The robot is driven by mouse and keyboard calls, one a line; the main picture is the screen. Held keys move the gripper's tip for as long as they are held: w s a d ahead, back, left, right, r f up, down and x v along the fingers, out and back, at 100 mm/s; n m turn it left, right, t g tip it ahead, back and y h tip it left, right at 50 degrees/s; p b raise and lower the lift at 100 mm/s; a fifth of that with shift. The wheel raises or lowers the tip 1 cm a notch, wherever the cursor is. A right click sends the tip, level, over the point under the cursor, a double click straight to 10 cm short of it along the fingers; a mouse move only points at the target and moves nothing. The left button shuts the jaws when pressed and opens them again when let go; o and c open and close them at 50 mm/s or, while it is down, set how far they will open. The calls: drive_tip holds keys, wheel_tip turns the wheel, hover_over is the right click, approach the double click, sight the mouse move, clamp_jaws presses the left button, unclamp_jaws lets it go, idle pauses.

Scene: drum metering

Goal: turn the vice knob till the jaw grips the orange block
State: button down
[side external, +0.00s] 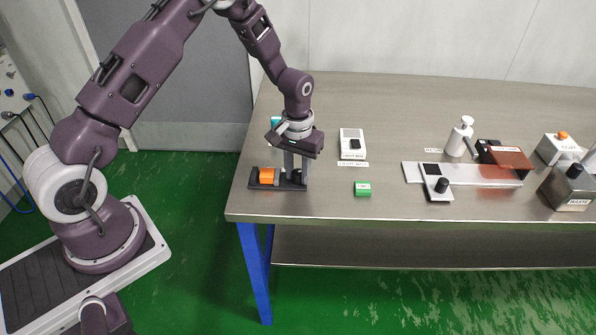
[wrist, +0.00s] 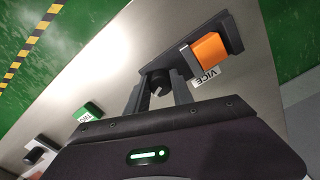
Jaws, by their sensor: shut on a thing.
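The orange block (wrist: 209,50) sits in the dark vice (wrist: 232,33), beside a grey jaw plate (wrist: 189,62). From the wrist view I cannot tell whether the jaw touches the block. In the side view the orange block (side external: 267,175) lies toward the left end of the vice base (side external: 276,187). My gripper (wrist: 166,88) points down at the vice's other end, its fingers shut around the black vice knob (wrist: 160,79). In the side view my gripper (side external: 297,178) stands just right of the block, and its fingers largely hide the knob.
A green block (side external: 362,188) lies on the table (side external: 320,205) to the right of the vice. A white switch box (side external: 352,142) stands behind it. Farther right are a metal rail (side external: 470,174), a white bottle (side external: 460,137) and several boxes. The table's front edge is close to the vice.

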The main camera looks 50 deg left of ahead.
sight(297, 172)
drive_tip(key=m, duration=0.4)
drive_tip(key=shift+a+r+m, duration=0.1)
drive_tip(key=shift+m, duration=2.2)
drive_tip(key=c, duration=1.4)
unclamp_jaws()
wheel_tip(297, 172, up, 7)
drive_tip(key=shift+r, duration=0.1)
